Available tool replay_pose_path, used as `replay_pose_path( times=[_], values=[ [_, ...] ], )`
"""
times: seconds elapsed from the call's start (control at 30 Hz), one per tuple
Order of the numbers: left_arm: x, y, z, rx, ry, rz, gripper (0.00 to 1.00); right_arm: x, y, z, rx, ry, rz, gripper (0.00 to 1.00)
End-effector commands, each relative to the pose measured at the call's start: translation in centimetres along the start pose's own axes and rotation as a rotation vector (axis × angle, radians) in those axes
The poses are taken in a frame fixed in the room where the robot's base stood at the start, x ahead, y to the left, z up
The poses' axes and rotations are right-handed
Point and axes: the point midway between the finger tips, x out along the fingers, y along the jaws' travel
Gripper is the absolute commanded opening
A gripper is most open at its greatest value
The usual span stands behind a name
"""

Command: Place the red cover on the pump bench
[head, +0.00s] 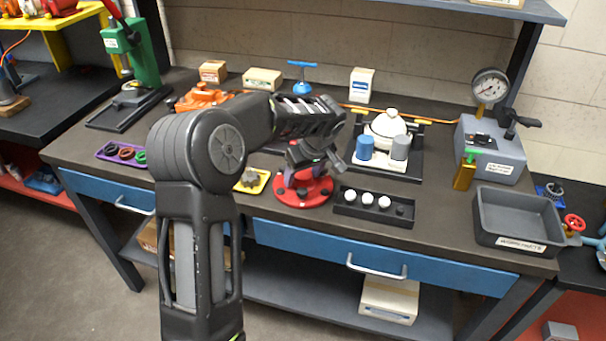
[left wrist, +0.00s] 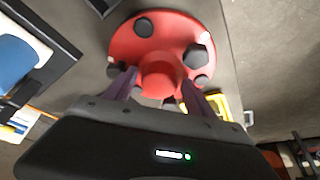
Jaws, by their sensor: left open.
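The red cover (head: 302,193) is a round red flange with a raised hub and dark bolts around its rim. It lies on the dark top of the workbench (head: 265,222), near the front edge. My left gripper (head: 303,170) reaches down over it and hides part of it. In the left wrist view the red cover (left wrist: 130,43) fills the upper middle. The open fingers of my left gripper (left wrist: 160,82) stand on either side of its hub; I cannot tell if they touch it. My right gripper is not in view.
Right of the cover is a black tray with white balls (head: 365,207). Behind it stands a fixture with a white dome (head: 387,124) and blue and grey cylinders. A yellow tray (head: 250,181) is at the left. A grey bin (head: 520,220) and gauge (head: 490,87) stand at the right.

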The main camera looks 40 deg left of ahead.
Motion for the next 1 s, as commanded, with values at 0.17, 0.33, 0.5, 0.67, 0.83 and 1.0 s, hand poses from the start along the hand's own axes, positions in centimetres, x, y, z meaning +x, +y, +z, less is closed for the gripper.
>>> replay_pose_path(
  times=[0.17,0.33,0.5,0.67,0.83,1.0],
  values=[
    [0.0,0.1,0.0,0.000,0.001,0.002,0.66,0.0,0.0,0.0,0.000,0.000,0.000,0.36],
    [-0.5,0.1,-0.1,0.000,0.002,0.004,0.66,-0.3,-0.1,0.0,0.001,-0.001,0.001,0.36],
    [-2.7,0.2,-0.1,-0.001,0.004,0.007,0.66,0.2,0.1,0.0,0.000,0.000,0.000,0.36],
    [-6.0,0.2,-0.1,0.000,0.004,0.007,0.66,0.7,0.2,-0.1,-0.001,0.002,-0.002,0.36],
    [-9.5,0.1,-0.1,0.000,0.002,0.006,0.66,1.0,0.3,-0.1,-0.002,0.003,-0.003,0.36],
    [-11.7,0.1,-0.1,0.001,0.001,0.002,0.66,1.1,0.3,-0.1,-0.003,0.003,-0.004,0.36]
  ],
)
